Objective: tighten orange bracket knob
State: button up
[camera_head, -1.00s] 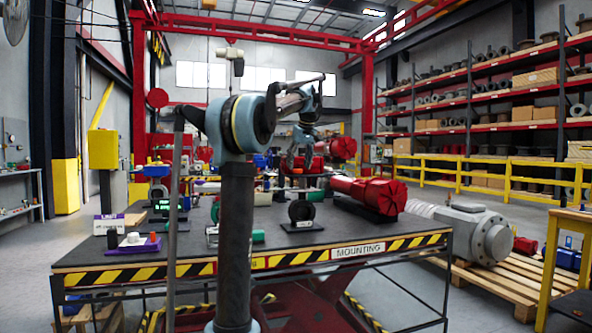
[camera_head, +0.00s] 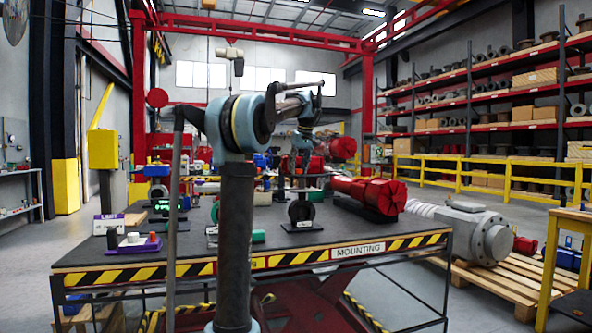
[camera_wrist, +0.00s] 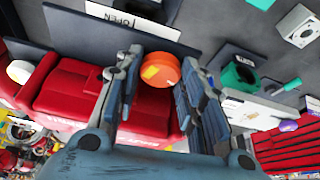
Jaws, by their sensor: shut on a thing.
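The orange bracket knob (camera_wrist: 160,70) shows in the wrist view as a round orange piece with a yellow patch. It sits between the fingertips of my gripper (camera_wrist: 158,82), which is shut on it. In the head view my gripper (camera_head: 299,166) reaches down over the table, above a dark ring-shaped part on a stand (camera_head: 301,211). The knob cannot be made out there. In the wrist view a red housing (camera_wrist: 80,90) lies behind the left finger, and the knob's bracket is largely hidden.
The work table (camera_head: 340,243) has a striped front edge. A red cylinder (camera_head: 369,195) lies to the right of my gripper. In the wrist view a green ring part (camera_wrist: 238,74) and a white plate marked OPEN (camera_wrist: 150,25) are close by. The table's front right is clear.

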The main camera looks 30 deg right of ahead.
jog(key=shift+o, duration=0.2)
jog(key=shift+a+m+g+h, duration=0.15)
jog(key=shift+m+h, duration=0.2)
jog(key=shift+m, duration=0.75)
jog(key=shift+a+m+g+h, duration=0.15)
jog(key=shift+m+h, duration=0.2)
jog(key=shift+m, duration=0.75)
jog(key=shift+d, duration=0.1)
jog(key=shift+c, duration=0.2)
jog(key=o, duration=1.1)
jog(key=v, duration=1.2)
jog(key=shift+f, duration=0.1)
